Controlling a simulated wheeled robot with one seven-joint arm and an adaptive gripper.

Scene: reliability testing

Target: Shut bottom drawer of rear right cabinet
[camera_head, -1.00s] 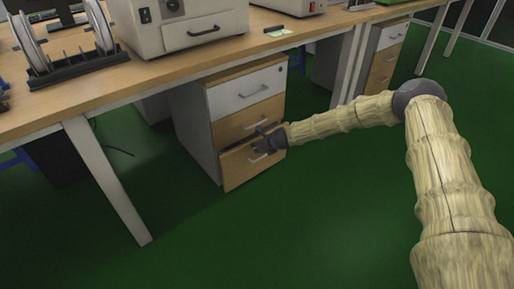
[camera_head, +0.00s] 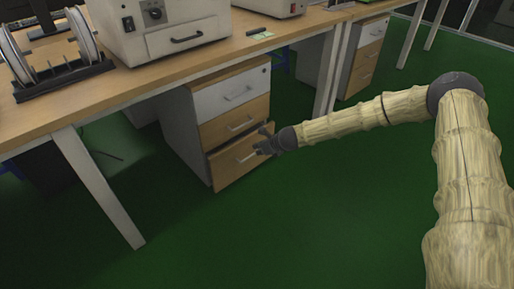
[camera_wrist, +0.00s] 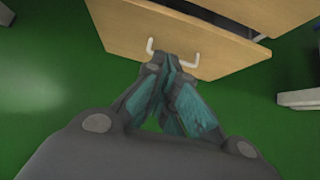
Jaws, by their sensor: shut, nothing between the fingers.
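The cabinet (camera_head: 186,128) under the near desk has a white top drawer and two wood-coloured drawers below. Its bottom drawer (camera_head: 228,173) stands slightly open, with a dark gap above its front. In the wrist view the bottom drawer front (camera_wrist: 120,35) fills the top, with a pale bar handle (camera_wrist: 151,46). My gripper (camera_head: 261,144) is in front of the drawer's right part. In the wrist view my gripper (camera_wrist: 172,62) is shut and empty, its fingertips by the handle and overlapping it. I cannot tell whether they touch it.
The desk (camera_head: 130,88) overhangs the cabinet, and its white leg (camera_head: 100,190) stands to the left. A second similar cabinet (camera_head: 362,62) is farther back at right. The green floor (camera_head: 320,220) in front is clear.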

